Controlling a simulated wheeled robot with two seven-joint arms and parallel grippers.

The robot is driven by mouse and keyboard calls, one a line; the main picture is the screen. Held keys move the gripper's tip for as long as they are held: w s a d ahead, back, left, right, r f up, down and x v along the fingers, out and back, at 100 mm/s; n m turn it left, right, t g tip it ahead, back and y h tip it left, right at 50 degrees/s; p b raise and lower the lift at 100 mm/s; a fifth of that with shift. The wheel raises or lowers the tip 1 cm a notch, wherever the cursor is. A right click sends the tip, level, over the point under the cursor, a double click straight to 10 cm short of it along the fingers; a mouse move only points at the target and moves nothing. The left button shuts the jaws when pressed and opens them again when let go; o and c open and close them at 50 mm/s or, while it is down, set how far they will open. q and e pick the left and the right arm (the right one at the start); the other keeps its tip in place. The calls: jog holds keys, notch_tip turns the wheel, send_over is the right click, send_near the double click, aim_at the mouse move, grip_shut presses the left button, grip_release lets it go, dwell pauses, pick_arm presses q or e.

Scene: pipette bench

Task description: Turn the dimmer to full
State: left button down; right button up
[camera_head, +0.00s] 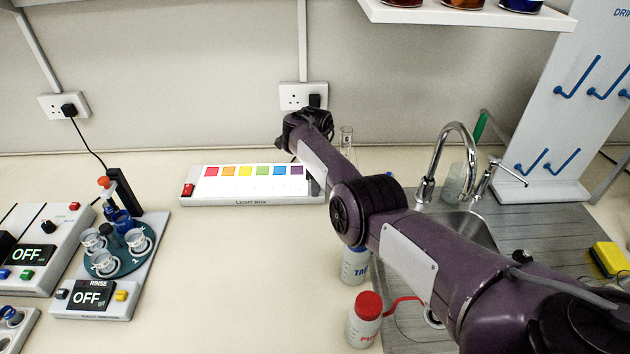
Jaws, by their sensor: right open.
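The light box (230,197) lies flat near the back wall, with a bright white panel, a row of coloured squares and a red switch (188,190) at its left end. My left gripper is out of view.
A rinse unit (92,297) and another control unit (35,254), both reading OFF, stand at left. A red-capped bottle (366,318) and a blue-lettered bottle (354,265) stand by my right arm. A sink with a tap (455,130) is at right. The front middle bench is clear.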

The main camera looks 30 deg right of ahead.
notch_tip(320, 180, up, 8)
jog(key=shift+s+a+f+p, duration=0.1)
jog(key=shift+f+p, duration=0.05)
jog(key=shift+p, duration=0.15)
dwell(0.5)
